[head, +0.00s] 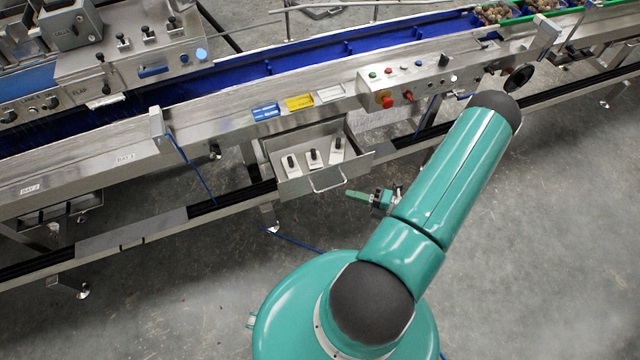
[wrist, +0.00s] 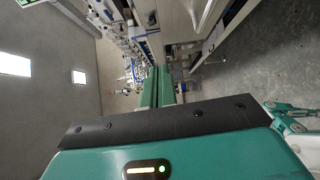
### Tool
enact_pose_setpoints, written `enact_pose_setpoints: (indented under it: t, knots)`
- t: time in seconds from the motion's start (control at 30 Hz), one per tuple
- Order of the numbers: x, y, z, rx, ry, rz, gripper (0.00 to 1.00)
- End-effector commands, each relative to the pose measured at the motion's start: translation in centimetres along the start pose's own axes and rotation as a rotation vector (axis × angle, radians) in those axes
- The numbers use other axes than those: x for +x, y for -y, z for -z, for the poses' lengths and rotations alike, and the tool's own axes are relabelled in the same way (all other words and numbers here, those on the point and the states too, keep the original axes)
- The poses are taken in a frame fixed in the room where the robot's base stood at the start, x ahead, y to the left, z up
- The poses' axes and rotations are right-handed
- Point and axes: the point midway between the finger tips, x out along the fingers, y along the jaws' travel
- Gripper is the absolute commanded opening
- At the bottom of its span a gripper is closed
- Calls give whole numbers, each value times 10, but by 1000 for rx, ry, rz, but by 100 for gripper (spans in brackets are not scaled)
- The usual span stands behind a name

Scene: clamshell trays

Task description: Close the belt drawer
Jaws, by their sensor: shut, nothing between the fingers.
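The belt drawer (head: 322,181) is a grey metal drawer under the conveyor, seen in the head view. It stands pulled out, with a bar handle on its front and several small pale blocks with dark knobs inside. My gripper (head: 358,195) is just to the right of the drawer front and handle in the picture, apart from them as far as I can tell. Its green fingers are together and empty. The fingers also show in the wrist view (wrist: 157,88), pointing ahead. The drawer is hard to make out in the wrist view.
The conveyor with a blue belt (head: 350,47) runs across the back. A control panel (head: 415,78) with coloured buttons sits above and right of the drawer.

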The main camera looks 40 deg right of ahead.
Motion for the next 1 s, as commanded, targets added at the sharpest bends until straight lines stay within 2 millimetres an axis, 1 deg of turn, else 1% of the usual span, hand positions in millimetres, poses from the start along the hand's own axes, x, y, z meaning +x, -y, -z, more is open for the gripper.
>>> enact_pose_setpoints:
  t: [0.03, 0.1, 0.17, 0.27, 0.37, 0.77, 0.9, 1.0]
  knots:
    - [-4, 8, 2, 35, 33, -10, 0]
    - [-7, 13, 2, 65, 61, -18, 0]
    - [-6, 15, 1, 75, 69, -21, 0]
    - [1, 15, -1, 77, 69, -22, 0]
    - [15, 14, -2, 75, 67, -22, 0]
    - [93, 12, -5, 73, 64, -21, 0]
    - [108, 13, -21, 70, 65, -20, 0]
    - [114, 14, -29, 71, 65, -20, 0]
